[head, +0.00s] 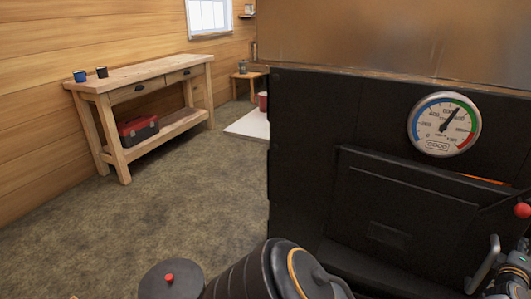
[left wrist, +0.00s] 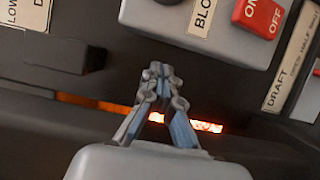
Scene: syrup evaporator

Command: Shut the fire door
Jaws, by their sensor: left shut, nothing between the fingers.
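The fire door (head: 385,212) is a black panel low on the front of the black evaporator. Orange glow (head: 487,180) shows in a thin gap along its upper edge at the right, so it does not look fully closed. The glow also shows in the left wrist view (left wrist: 203,126), behind my fingers. A curved grey handle (head: 483,264) stands at the door's lower right. My left gripper (head: 513,274) is beside this handle at the right edge; contact is unclear. In the left wrist view my left gripper (left wrist: 160,75) is shut and empty. My right gripper is not in view.
A dial gauge (head: 444,124) sits above the door, and a red knob (head: 523,210) is at the right. A red switch (left wrist: 262,17) and a draft label (left wrist: 287,82) are on the front.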

